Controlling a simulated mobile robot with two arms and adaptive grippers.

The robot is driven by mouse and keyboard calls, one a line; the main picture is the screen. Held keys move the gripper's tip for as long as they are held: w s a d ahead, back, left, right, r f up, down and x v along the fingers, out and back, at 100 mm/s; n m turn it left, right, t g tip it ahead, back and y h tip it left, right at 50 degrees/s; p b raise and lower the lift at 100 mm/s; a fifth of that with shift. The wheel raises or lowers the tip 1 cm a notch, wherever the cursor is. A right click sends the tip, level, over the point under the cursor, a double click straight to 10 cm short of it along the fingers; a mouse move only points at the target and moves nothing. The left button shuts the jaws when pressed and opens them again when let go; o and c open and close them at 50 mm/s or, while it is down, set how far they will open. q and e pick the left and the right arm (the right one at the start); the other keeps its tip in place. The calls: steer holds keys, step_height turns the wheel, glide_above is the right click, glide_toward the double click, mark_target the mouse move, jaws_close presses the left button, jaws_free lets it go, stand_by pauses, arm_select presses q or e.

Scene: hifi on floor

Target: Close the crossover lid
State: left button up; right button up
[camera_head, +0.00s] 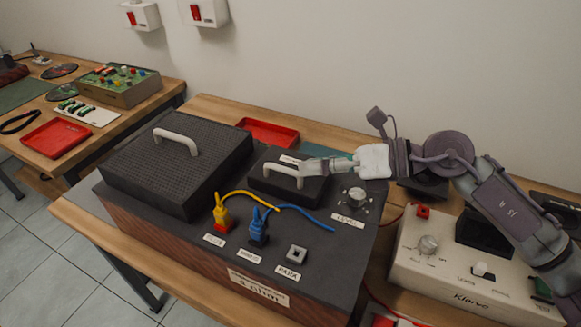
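A large dark speaker cabinet (205,256) with wood-brown sides lies on the wooden bench. A big textured black panel with a white handle (176,141) sits raised on its left part. A smaller black lid (262,184) with its own white handle (284,171) is at the middle right of the top; I cannot tell how far it is open. My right gripper (312,166) reaches in from the right, over this lid at the right end of its handle. Its fingers are seen edge-on, so I cannot tell if they grip the handle. My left gripper is not in view.
Yellow (223,219) and blue (259,230) plugs with cables stand in front of the small lid. A level knob (357,197) is at its right. A white Klarvo device (458,262) stands at the right. A red tray (268,132) lies behind the cabinet.

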steer(key=v, duration=0.5)
steer(key=shift+a, duration=0.1)
steer(key=shift+r, duration=0.1)
